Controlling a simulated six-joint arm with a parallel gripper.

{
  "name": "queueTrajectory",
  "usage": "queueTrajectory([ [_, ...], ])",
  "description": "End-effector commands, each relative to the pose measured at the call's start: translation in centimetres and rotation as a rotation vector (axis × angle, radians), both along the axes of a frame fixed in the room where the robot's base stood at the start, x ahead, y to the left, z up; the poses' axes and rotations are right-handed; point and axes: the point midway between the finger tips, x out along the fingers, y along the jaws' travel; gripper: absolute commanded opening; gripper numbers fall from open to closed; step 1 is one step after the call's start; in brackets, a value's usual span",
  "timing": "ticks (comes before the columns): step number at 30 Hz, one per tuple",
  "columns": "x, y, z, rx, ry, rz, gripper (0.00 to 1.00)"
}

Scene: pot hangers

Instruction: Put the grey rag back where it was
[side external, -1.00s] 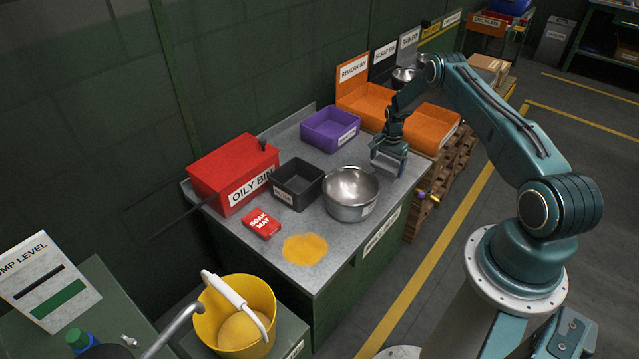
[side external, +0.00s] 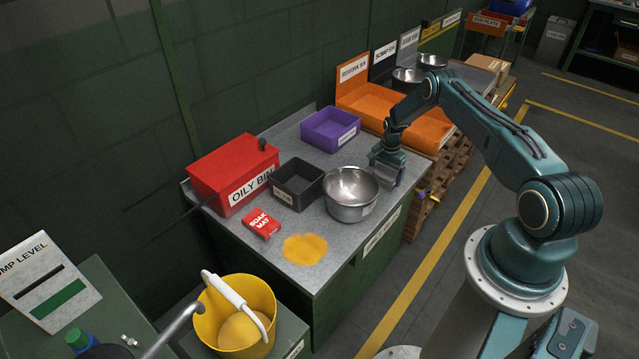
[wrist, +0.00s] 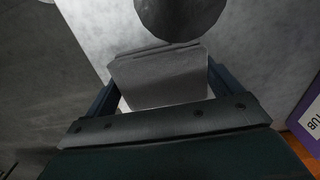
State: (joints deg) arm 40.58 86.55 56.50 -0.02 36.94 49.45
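The grey rag (wrist: 160,78) is a folded grey block in the wrist view. It lies between the two fingers of my gripper (wrist: 163,88), and its sides appear to meet both. In the side view my gripper (side external: 386,169) points down low over the right end of the grey workbench (side external: 345,248), just behind the steel bowl (side external: 351,194). The rag is hard to make out there, and whether it touches the bench is unclear. The bowl's dark round shape (wrist: 182,15) shows beyond the rag in the wrist view.
A purple tub (side external: 331,129), black box (side external: 297,183), red oily bin (side external: 233,172), red soak mat box (side external: 261,223) and yellow spill (side external: 305,249) are on the bench. Orange trays (side external: 428,128) stand behind. A yellow bucket (side external: 235,315) is in front.

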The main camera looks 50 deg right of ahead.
Motion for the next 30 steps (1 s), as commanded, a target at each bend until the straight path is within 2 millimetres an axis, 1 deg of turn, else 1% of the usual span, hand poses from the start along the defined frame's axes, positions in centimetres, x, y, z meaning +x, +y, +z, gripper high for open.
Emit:
queueTrajectory([
  [11, 0.0, 0.0, 0.1, 0.0, 0.0, 0.0, 1.0],
  [17, 0.1, -0.1, 1.1, -0.001, -0.002, 0.0, 1.0],
  [23, 0.0, -0.1, 2.9, -0.001, -0.001, 0.0, 1.0],
  [30, 0.1, -0.1, 6.2, -0.002, -0.002, 0.0, 1.0],
])
